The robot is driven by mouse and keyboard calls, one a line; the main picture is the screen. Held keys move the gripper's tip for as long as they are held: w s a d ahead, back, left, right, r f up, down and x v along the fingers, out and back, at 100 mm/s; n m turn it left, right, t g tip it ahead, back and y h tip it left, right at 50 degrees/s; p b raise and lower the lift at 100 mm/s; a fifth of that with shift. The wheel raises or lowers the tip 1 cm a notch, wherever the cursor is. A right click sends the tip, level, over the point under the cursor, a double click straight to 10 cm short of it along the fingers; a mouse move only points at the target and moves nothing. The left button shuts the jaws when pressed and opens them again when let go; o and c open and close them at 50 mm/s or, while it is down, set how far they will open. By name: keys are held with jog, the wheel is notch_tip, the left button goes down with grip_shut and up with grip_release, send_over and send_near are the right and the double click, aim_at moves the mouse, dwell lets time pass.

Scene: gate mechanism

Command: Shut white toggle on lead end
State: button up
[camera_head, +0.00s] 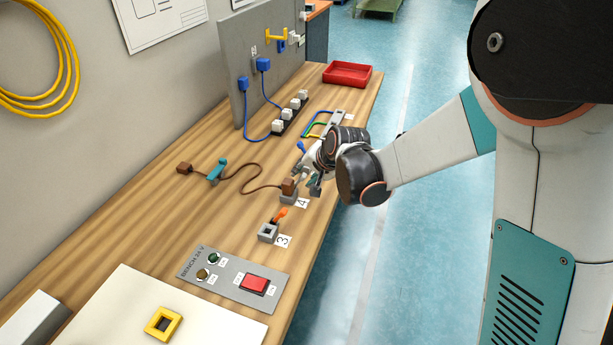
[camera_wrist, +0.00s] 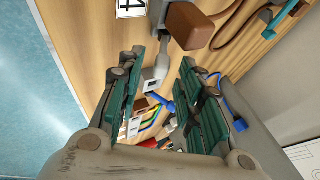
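A brown lead (camera_head: 245,182) runs across the bench, with a brown block (camera_head: 288,186) at its near end. That block sits at the grey holder (camera_head: 288,198) by label 4. In the wrist view, the brown block (camera_wrist: 187,25) is at the top, with a pale white toggle (camera_wrist: 155,75) sticking out beside it. My gripper (camera_wrist: 163,58) is open, its teal-padded fingers on either side of the toggle with gaps showing. In the head view my gripper (camera_head: 308,180) is beside the block and largely hides the toggle. I cannot tell the toggle's exact position.
A grey holder with an orange lever (camera_head: 280,215) stands by label 3, close to my gripper. A teal clip (camera_head: 217,169) is on the lead.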

jog(key=shift+w+a+f, duration=0.1)
grip_shut()
